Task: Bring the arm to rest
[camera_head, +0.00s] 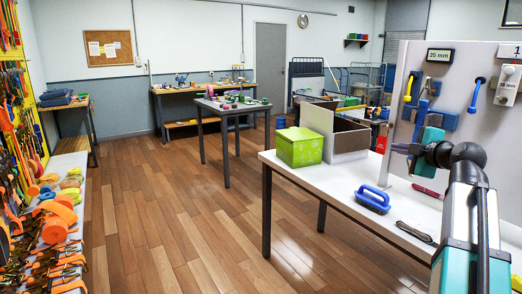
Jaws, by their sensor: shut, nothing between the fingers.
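My arm rises from the lower right corner, with a white and teal link and a dark joint. Its end reaches left in front of the grey upright panel (450,75). My gripper (397,148) is at the arm's tip, above the white table (300,182), pointing left. Its fingers look small and together, with nothing seen between them. A blue tool (420,117) hangs on the panel just above and behind my gripper. I cannot tell whether they touch.
On the white table are a green box (299,147), an open grey carton (349,138), a blue-handled brush (372,200) and a dark cord (414,233). Orange straps (55,222) crowd the left side. The wooden floor (175,220) between is clear.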

